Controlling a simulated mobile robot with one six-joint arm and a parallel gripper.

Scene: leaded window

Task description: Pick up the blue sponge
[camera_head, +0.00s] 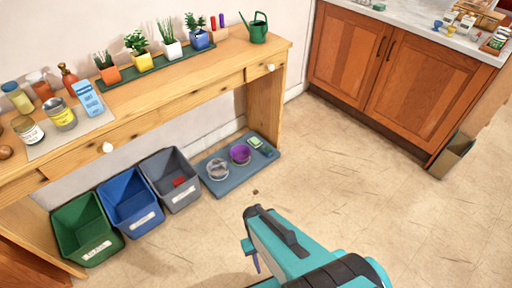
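I cannot pick out a blue sponge for certain. A small dark blue-green block (267,151) lies at the right end of the grey-blue mat on the floor, and it is too small to identify. My teal and black arm (295,250) reaches in from the bottom edge, over open floor. A small teal piece with a purple strip, perhaps part of my gripper (254,258), shows at its left side. Its fingers are mostly hidden by the arm, and nothing held is visible. It appears well apart from the block and the mat.
Green (85,229), blue (130,202) and grey (171,180) bins stand below the wooden table (150,85). The mat (215,185) also carries a clear bowl (217,169) and a purple bowl (240,154). A wooden cabinet (390,70) stands at upper right.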

